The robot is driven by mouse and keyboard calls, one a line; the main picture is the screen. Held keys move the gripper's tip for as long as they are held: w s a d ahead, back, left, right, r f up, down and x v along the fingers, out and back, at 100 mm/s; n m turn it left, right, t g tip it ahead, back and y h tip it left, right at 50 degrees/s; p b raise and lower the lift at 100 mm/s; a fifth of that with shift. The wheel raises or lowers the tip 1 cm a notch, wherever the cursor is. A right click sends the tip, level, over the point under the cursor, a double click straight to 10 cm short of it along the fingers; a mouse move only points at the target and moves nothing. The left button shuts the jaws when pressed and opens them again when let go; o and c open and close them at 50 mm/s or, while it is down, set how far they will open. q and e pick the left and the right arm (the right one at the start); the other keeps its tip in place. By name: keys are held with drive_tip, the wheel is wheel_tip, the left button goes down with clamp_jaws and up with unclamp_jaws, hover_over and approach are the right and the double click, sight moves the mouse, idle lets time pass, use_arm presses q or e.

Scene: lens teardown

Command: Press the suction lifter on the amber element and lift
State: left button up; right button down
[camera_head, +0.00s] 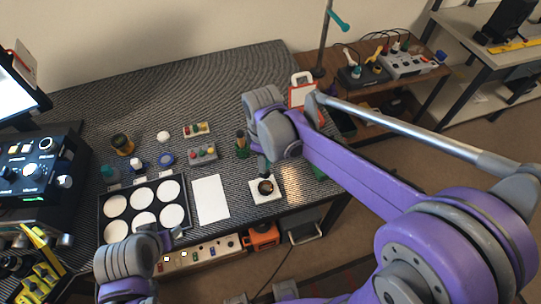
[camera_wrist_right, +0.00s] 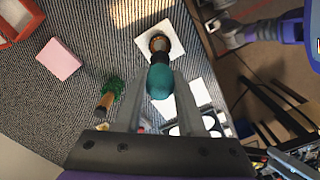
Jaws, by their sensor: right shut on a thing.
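The suction lifter (camera_wrist_right: 160,80) is teal with a dark lower end. My right gripper (camera_wrist_right: 159,88) is shut on it. In the right wrist view the lifter's dark end lies over the near edge of a small round dark-rimmed lens piece (camera_wrist_right: 158,43) with an amber-brown middle. The same lens piece (camera_head: 265,186) sits on a white square pad (camera_head: 277,194) in the head view, just below my right gripper (camera_head: 264,169). I cannot tell whether the lifter touches the amber element. My left gripper (camera_head: 170,237) is near the table's front edge, its fingers mostly hidden.
A white sheet (camera_head: 210,199) lies left of the pad. Further left is a black tray (camera_head: 151,177) with several white round wells. The table's front edge is close to the pad.

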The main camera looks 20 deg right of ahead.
sight(265, 175)
use_arm(q)
drive_tip(key=shift+s+f+b, duration=0.3)
drive_tip(key=shift+f+b, duration=0.4)
drive_tip(key=shift+f, duration=0.25)
drive_tip(key=shift+s+f+b, duration=0.25)
drive_tip(key=shift+f+b, duration=0.45)
drive_tip(key=shift+f, duration=0.2)
drive_tip(key=shift+s+f+b, duration=0.3)
drive_tip(key=shift+f+b, duration=0.4)
drive_tip(key=shift+f, duration=0.25)
use_arm(e)
drive_tip(key=shift+f, duration=3.75)
use_arm(q)
drive_tip(key=shift+s+f+b, duration=0.15)
drive_tip(key=shift+f+b, duration=0.35)
drive_tip(key=shift+f, duration=0.05)
use_arm(e)
drive_tip(key=shift+f, duration=0.65)
use_arm(q)
drive_tip(key=shift+r, duration=0.1)
use_arm(e)
drive_tip(key=shift+r, duration=0.1)
drive_tip(key=shift+r+p, duration=1.8)
drive_tip(key=shift+r, duration=0.95)
drive_tip(key=shift+r+p, duration=1.45)
drive_tip(key=shift+r, duration=1.25)
use_arm(q)
wheel_tip(265, 175, up, 8)
drive_tip(key=w, duration=0.2)
drive_tip(key=shift+w, duration=0.3)
